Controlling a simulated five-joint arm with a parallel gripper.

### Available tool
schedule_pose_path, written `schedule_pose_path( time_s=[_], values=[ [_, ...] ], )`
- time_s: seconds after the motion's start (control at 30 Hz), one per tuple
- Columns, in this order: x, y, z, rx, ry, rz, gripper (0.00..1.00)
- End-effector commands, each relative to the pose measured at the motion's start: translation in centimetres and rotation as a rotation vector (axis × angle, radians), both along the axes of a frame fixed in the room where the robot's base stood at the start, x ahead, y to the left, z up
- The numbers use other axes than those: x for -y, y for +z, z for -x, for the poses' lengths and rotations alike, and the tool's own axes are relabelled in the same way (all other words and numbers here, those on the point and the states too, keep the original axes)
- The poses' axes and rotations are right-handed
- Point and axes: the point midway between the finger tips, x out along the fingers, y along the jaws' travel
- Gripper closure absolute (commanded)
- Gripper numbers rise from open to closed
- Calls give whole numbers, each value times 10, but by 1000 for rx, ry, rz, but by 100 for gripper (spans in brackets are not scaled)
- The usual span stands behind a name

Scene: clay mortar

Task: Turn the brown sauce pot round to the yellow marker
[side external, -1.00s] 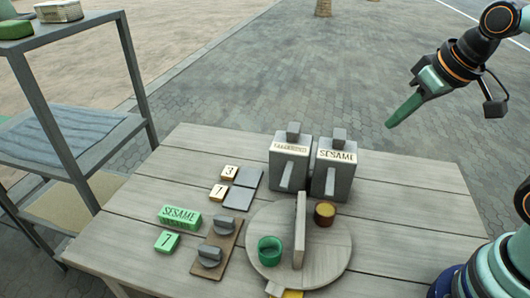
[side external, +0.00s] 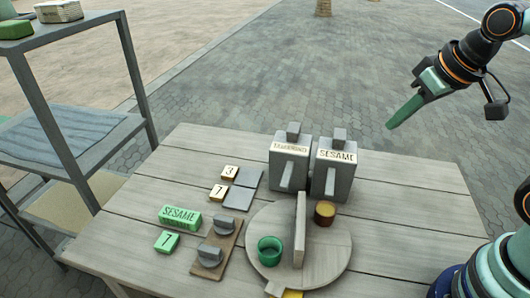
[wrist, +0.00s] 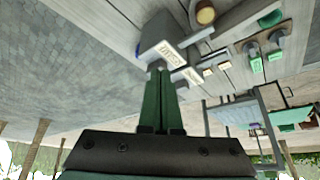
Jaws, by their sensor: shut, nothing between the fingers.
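The brown sauce pot (side external: 325,213) sits on the round wooden turntable (side external: 330,262), right of an upright divider board (side external: 299,230). A green pot (side external: 270,250) sits on the other side of the divider. A yellow marker (side external: 292,294) shows partly at the turntable's front edge, next to a wooden tab (side external: 273,289). The brown pot also shows at the top of the wrist view (wrist: 205,13). My gripper (side external: 389,126) is shut and empty, high above the table's back right, away from the pots. Its green fingers lie together in the wrist view (wrist: 161,72).
Two grey dispensers (side external: 290,163), one labelled SESAME (side external: 335,170), stand behind the turntable. A shelf (side external: 70,125) stands far left. The table's right side is clear.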

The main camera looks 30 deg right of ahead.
Motion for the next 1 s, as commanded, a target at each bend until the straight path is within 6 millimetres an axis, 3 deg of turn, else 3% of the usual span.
schedule_pose_path(
  time_s=[0.03, 0.17, 0.2, 0.37, 0.63, 0.8, 1.0],
  values=[
    [0, 0, 0, 0, 0, 0, 100],
    [-3, -1, -2, -9, -6, -9, 50],
    [-6, -2, -3, -20, -15, -19, 48],
    [-33, -12, -15, -109, -98, -91, 48],
    [-103, -48, -34, -314, -337, -182, 48],
    [-146, -78, -35, -412, -496, -183, 48],
    [-175, -102, -31, -466, -619, -166, 48]
  ],
)
